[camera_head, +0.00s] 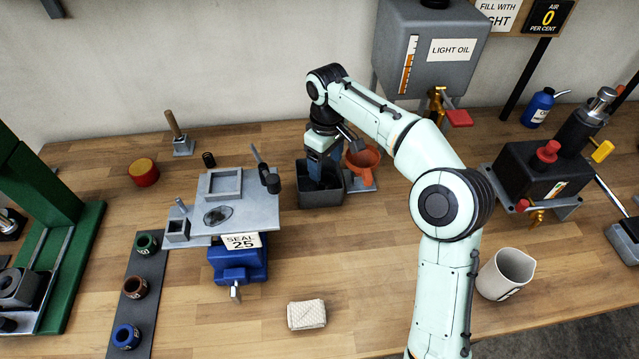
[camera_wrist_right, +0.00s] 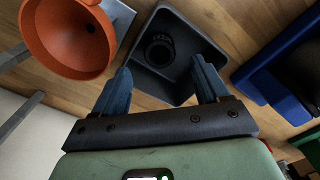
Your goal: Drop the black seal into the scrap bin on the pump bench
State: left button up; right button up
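The scrap bin (camera_head: 322,198) is a dark grey open box on the bench, left of the orange funnel. My right gripper (camera_head: 318,172) points down into its mouth from above. In the right wrist view the gripper (camera_wrist_right: 162,68) is open, its two blue fingers apart with nothing between their tips. The black seal (camera_wrist_right: 159,52) shows there as a dark ring inside the bin (camera_wrist_right: 205,42), apart from both fingers; a second ring edge may overlap it. In the head view the bin's inside is mostly hidden by my gripper. My left gripper is not in view.
The orange funnel (camera_head: 362,160) stands close right of the bin. A blue vise (camera_head: 238,262) with a grey plate is to the left. A small black coil-like ring (camera_head: 209,159) lies behind the plate.

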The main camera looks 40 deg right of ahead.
pick_arm(q)
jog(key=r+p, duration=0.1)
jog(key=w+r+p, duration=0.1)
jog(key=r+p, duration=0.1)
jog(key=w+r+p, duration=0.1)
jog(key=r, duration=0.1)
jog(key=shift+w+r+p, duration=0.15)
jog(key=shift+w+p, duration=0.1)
jog(key=shift+p, duration=0.1)
pick_arm(e)
notch_tip(320, 180, up, 13)
jog(key=shift+r, duration=0.15)
